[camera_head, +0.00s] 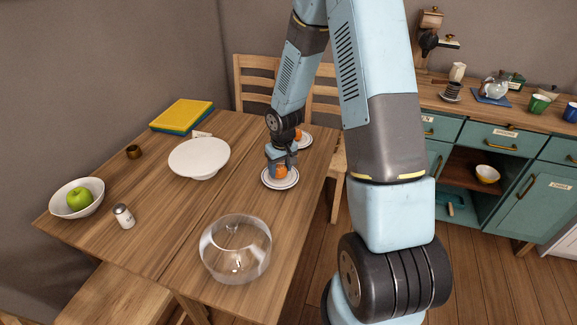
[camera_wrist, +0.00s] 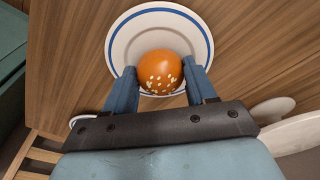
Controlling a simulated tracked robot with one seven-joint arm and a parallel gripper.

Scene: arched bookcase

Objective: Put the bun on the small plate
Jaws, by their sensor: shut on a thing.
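A round orange-brown bun (camera_wrist: 160,71) with pale seeds sits between the two blue fingers of my gripper (camera_wrist: 162,82). My gripper is shut on it. A small white plate (camera_wrist: 128,38) with a blue rim lies below the bun in the wrist view. In the head view my gripper (camera_head: 283,169) points down over this plate (camera_head: 280,185), and the bun (camera_head: 281,171) shows just above or on its middle. I cannot tell whether the bun touches the plate. A second small plate (camera_head: 307,142) lies behind, with an orange thing (camera_head: 298,135) on it, partly hidden by my arm.
A glass dome (camera_head: 236,249) stands at the table's front. A white dish (camera_head: 199,158), a salt shaker (camera_head: 124,216) and a bowl (camera_head: 77,199) with a green apple (camera_head: 79,200) are to the left. Chairs stand behind the table. The middle of the table is mostly clear.

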